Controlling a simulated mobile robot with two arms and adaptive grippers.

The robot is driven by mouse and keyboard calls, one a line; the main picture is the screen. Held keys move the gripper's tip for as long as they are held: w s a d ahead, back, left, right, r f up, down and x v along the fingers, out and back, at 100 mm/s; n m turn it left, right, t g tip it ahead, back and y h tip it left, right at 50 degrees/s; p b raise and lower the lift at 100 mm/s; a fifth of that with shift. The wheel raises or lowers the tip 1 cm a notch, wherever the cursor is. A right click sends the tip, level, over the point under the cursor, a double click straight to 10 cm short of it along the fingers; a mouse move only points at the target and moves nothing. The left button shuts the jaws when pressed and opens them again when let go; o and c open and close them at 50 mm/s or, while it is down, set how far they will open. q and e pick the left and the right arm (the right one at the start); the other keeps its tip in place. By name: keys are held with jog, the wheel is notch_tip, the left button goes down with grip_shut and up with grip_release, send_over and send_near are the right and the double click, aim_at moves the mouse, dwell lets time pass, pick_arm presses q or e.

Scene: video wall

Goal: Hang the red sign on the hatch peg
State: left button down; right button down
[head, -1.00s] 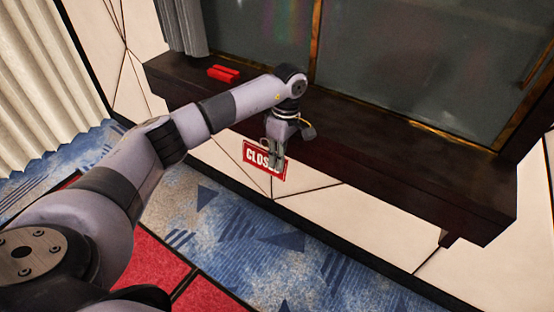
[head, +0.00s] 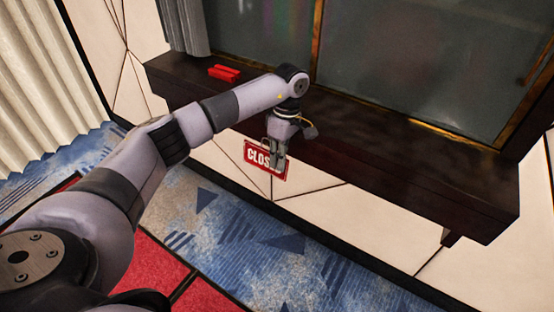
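The red sign (head: 254,154) with white lettering, of which "CLOS" can be read, is upright below the front edge of the dark ledge, against the pale panel in the picture. My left gripper (head: 278,164) points down over its right half and covers the last letters. The fingers look close together, but whether they grip the sign is unclear. A thin loop shows at the sign's top, beside the gripper. I cannot make out the hatch peg; the gripper and wrist cover that part of the ledge front. My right gripper is not in view.
A dark wooden ledge (head: 400,150) runs below the glass panes (head: 420,60). A red object (head: 224,73) lies on its left end. A bracket (head: 450,238) juts below its right end. A pale curtain (head: 45,90) hangs at the left. Blue patterned carpet (head: 240,235) lies below.

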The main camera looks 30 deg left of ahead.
pick_arm(q)
jog(key=shift+f, duration=0.45)
jog(key=c, duration=1.7)
grip_release()
jog(key=shift+o, duration=0.5)
jog(key=o, duration=0.4)
jog(key=shift+c, duration=0.2)
